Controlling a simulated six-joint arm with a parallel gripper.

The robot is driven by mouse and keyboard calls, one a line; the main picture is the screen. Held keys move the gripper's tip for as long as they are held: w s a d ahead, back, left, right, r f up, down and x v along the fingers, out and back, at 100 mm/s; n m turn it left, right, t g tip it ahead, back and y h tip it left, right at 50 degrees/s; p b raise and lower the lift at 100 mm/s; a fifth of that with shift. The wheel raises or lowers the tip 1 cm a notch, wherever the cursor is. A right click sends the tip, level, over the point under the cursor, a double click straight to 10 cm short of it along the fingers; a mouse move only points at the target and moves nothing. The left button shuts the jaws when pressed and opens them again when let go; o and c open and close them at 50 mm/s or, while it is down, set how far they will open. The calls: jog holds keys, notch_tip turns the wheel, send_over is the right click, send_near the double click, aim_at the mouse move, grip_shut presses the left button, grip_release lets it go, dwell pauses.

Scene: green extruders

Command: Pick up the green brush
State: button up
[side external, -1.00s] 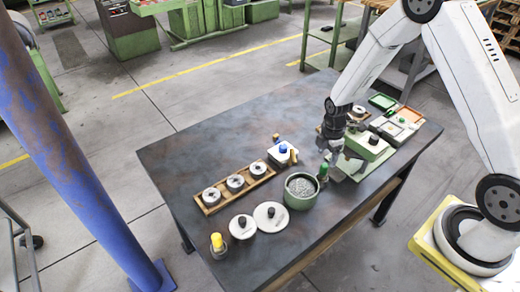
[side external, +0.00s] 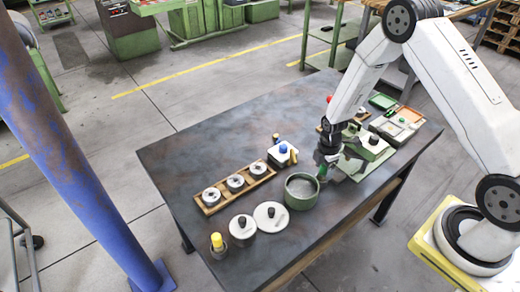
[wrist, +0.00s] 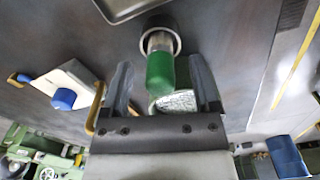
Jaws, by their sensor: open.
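The green brush shows in the wrist view as a green cylindrical handle (wrist: 160,72) with a pale lower part, standing in a small round metal-rimmed holder (wrist: 160,40). My gripper (wrist: 160,65) is open, with one finger on each side of the green handle and a visible gap to both. In the side view my gripper (side external: 325,167) is low over the table, just behind the green round pot, and largely hides the brush. I cannot tell how deep the fingers reach along the handle.
The green pot (side external: 301,203) stands close by my gripper. A white block with a blue knob (side external: 283,149) and a wooden rack of round parts (side external: 209,208) lie to the left. A green stand with trays (side external: 384,153) is close on the right. The table's far left (side external: 220,145) is clear.

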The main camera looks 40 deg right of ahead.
jog(key=shift+f, duration=0.2)
dwell(0.4)
grip_shut()
